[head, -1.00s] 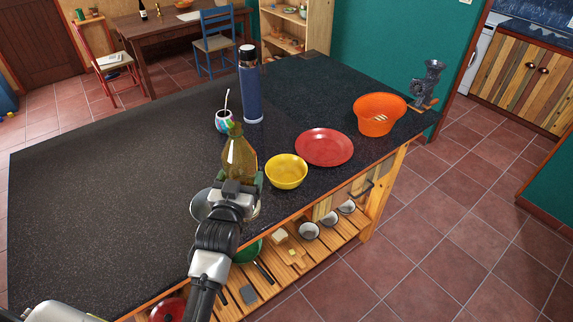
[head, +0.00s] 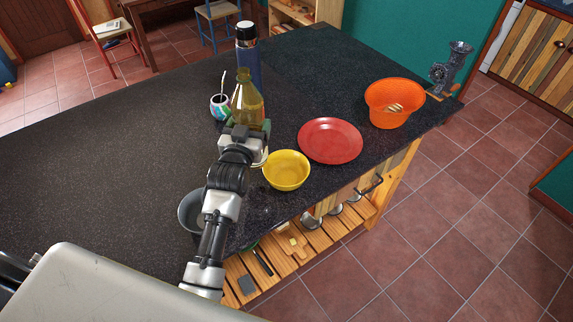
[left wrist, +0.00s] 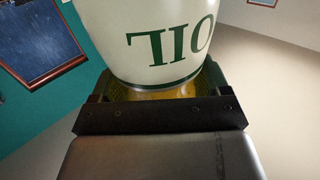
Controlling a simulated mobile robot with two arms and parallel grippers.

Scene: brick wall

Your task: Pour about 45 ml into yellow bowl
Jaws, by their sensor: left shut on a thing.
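The yellow bowl (head: 286,172) stands upright on the dark countertop, right of my left gripper. No contents can be made out in it. My left gripper (head: 246,130) is shut on an amber glass oil bottle (head: 248,100), which looks upright, up and to the left of the bowl. Its height over the counter is hard to tell. The left wrist view shows the bottle's white label (left wrist: 150,40) with green letters "OIL" upside down, close against the gripper (left wrist: 160,105). The gripper hides the bottle's lower part in the head view. My right gripper is not in view.
A red plate (head: 330,140) and an orange basin (head: 392,105) lie to the right. A grey bowl (head: 188,212) sits beside my arm. The left countertop is clear.

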